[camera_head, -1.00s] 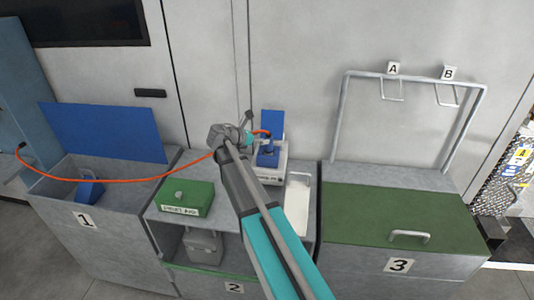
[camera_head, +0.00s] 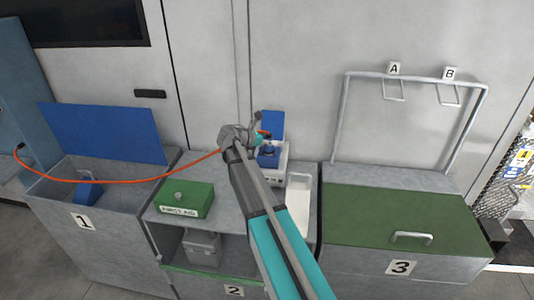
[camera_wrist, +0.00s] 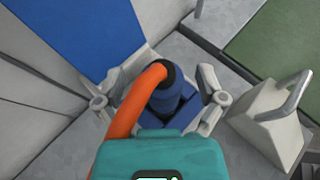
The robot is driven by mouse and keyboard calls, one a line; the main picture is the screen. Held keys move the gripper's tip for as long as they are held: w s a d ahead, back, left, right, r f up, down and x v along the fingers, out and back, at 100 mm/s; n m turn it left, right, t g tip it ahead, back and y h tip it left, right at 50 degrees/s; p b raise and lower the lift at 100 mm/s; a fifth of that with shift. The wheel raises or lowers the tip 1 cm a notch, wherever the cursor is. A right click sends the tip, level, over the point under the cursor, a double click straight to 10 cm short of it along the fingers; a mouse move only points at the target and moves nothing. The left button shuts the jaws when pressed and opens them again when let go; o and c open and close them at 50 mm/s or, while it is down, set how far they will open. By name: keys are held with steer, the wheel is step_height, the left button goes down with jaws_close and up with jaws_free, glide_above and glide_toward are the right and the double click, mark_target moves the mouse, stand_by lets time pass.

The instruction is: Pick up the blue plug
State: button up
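The blue plug (camera_wrist: 166,97) is a dark blue cylinder with a thick orange cable bending out of its top. In the head view the plug (camera_head: 268,154) appears low in a small white box (camera_head: 277,176) with a raised blue lid (camera_head: 271,124). My gripper (camera_head: 262,140) is just above this box. In the wrist view my gripper (camera_wrist: 160,99) has its fingers spread wide, one on each side of the plug, with visible gaps. The fingertips' lower parts and any contact are hard to make out.
The orange cable (camera_head: 120,182) sags from the left wall to my gripper. A green first aid box (camera_head: 185,199) stands left of the white box. A white handled block (camera_head: 300,205) stands close at the right. Bin 1 (camera_head: 52,190) is open; green lid 3 (camera_head: 375,215) is shut.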

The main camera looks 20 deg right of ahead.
jaws_close()
steer(key=shift+r, duration=0.1)
stand_by(0.4)
step_height(320, 180, up, 3)
steer(key=p, duration=0.3)
steer(key=s+a+r+p, duration=0.6)
steer(key=a+r+p, duration=0.3)
steer(key=a, duration=0.3)
steer(key=shift+a+r+p, duration=0.35)
steer(key=shift+r+p, duration=0.05)
steer(key=shift+p, duration=0.15)
